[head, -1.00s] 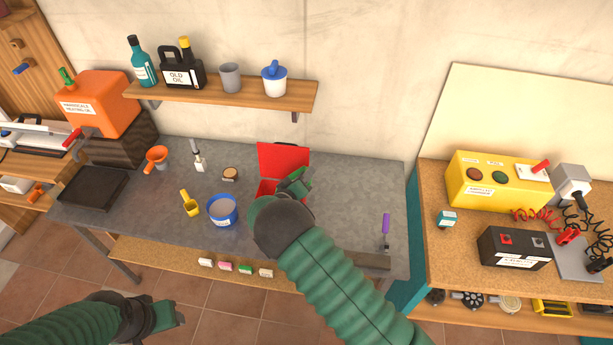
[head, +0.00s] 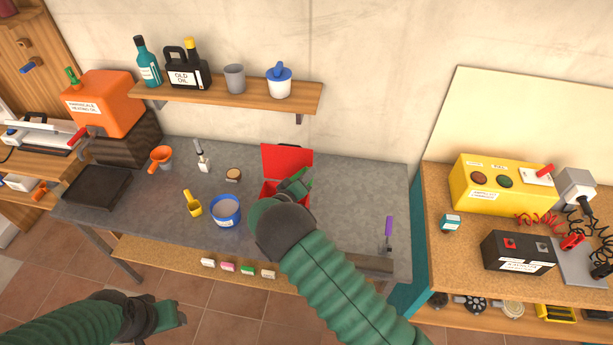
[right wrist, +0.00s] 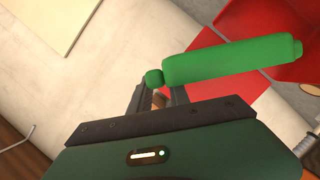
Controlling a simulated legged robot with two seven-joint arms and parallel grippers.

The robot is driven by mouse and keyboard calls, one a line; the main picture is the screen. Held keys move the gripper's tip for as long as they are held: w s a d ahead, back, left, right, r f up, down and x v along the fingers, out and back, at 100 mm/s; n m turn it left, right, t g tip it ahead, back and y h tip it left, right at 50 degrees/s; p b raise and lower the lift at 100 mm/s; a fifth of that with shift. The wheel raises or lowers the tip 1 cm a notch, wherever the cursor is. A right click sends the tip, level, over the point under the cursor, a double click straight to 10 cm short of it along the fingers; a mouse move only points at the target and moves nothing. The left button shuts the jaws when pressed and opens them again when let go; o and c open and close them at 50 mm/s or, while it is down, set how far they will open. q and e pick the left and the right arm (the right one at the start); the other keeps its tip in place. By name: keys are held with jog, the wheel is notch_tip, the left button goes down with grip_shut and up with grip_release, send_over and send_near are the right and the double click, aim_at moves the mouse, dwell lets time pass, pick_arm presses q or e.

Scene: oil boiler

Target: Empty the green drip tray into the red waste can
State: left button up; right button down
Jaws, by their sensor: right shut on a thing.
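The red waste can (head: 267,187) stands on the grey workbench with its red lid (head: 287,159) raised. The green drip tray (head: 296,181) is at the end of my right arm, over the can; it also shows in the right wrist view (right wrist: 230,63), seen from the side as a green block. My right gripper (right wrist: 157,92) is shut on the tray's knobbed end, with red of the can behind it. My own arm hides much of the can's front and the tray's contents. My left gripper (head: 172,314) hangs low at the left, away from the bench; its jaws are unclear.
On the bench are a blue tub (head: 226,211), a yellow scoop (head: 193,203), an orange funnel (head: 161,158), a black tray (head: 96,187) and a purple-handled tool (head: 389,229). A shelf (head: 225,94) with bottles is above. The bench right of the can is mostly clear.

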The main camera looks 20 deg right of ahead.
jog(key=shift+w+a+r+n, duration=0.2)
jog(key=shift+a+r+n, duration=0.05)
jog(key=shift+a+n, duration=0.1)
dwell(0.4)
jog(key=shift+w+a+r+n+h+b, duration=0.2)
jog(key=shift+a+n+h+b, duration=0.1)
jog(key=shift+a+h, duration=0.1)
dwell(0.3)
jog(key=shift+w+a+r+n+b, duration=0.1)
jog(key=shift+w+a+n+b, duration=0.05)
jog(key=shift+a+n+b, duration=0.15)
jog(key=shift+a, duration=0.1)
dwell(0.3)
